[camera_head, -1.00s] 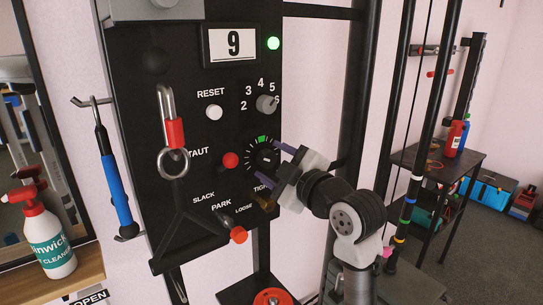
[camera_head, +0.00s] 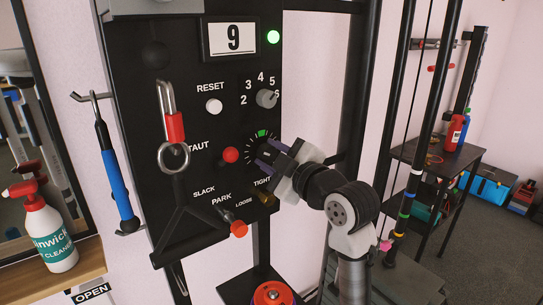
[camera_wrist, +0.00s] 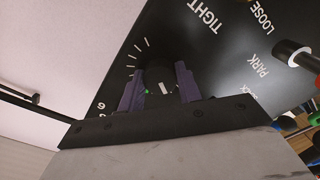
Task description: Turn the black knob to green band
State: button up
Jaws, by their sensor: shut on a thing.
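The black knob (camera_wrist: 158,76) sits on the black panel inside a ring of white tick marks. In the wrist view it lies between the two purple fingers of my gripper (camera_wrist: 157,84), which is shut on it. A short white mark shows at the knob's near side. The green band (camera_head: 262,133) is at the top of the dial in the head view; a small green spot also shows beside the left finger in the wrist view. In the head view my gripper (camera_head: 266,155) covers most of the knob, and its pointer direction cannot be read there.
Close around the dial are a red knob (camera_head: 230,155), an orange-tipped lever (camera_head: 238,228), a brass-coloured piece (camera_head: 264,199) and a grey selector (camera_head: 266,98). A black upright (camera_head: 352,120) stands behind my arm. A carabiner (camera_head: 170,110) hangs at the left.

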jog(key=m+p, duration=0.2)
jog(key=m, duration=0.4)
jog(key=shift+m, duration=0.3)
jog(key=m+p, duration=0.2)
jog(key=m, duration=0.2)
jog(key=shift+m, duration=0.4)
jog(key=shift+f, duration=0.1)
jog(key=o, duration=1)
jog(key=shift+s, duration=0.1)
jog(key=b+v, duration=0.3)
jog(key=v, duration=1)
jog(key=shift+s+d, duration=0.25)
jog(key=shift+s, duration=0.05)
